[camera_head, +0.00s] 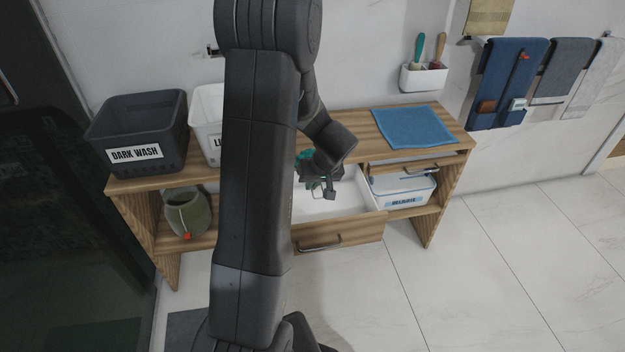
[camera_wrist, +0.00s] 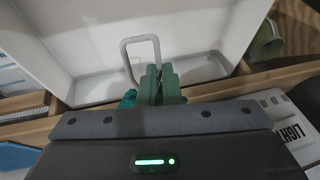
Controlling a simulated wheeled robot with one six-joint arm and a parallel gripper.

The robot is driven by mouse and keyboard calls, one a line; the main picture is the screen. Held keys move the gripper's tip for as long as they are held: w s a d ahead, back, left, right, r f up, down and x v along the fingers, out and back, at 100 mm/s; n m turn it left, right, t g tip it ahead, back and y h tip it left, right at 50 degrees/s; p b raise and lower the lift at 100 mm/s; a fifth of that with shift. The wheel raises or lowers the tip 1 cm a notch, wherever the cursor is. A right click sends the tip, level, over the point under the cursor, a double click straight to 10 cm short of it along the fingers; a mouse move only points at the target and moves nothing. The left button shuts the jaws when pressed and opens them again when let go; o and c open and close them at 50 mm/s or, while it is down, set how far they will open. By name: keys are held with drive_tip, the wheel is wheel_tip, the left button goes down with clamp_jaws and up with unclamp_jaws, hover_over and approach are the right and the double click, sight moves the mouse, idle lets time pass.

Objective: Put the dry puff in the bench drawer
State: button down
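The bench drawer (camera_head: 365,233) is pulled open at the bench's middle. Its white inside shows in the wrist view (camera_wrist: 220,25). My gripper (camera_head: 318,187) is over the open drawer. In the wrist view, the green fingers of my gripper (camera_wrist: 160,85) are close together. A small teal part of the puff (camera_wrist: 128,98) shows beside them; the rest is hidden behind my gripper. A pale grey loop (camera_wrist: 140,40) stands by the puff and meets the fingers, apparently held between them. In the head view, my arm hides part of the drawer.
The dark wash basket (camera_head: 138,125) and a white basket (camera_head: 207,112) stand on the bench top. A blue mat (camera_head: 415,127) lies at its right. A green pot (camera_head: 188,213) and a white box (camera_head: 403,190) are on the lower shelf. Floor at the right is clear.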

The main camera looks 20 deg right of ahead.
drive_tip(key=c, duration=1.5)
unclamp_jaws()
drive_tip(key=shift+c, duration=0.2)
drive_tip(key=p+v, duration=0.1)
drive_tip(key=v, duration=1.2)
drive_tip(key=shift+s+r+p, duration=0.2)
drive_tip(key=shift+r+p, duration=0.1)
drive_tip(key=shift+p, duration=0.1)
drive_tip(key=shift+f, duration=0.1)
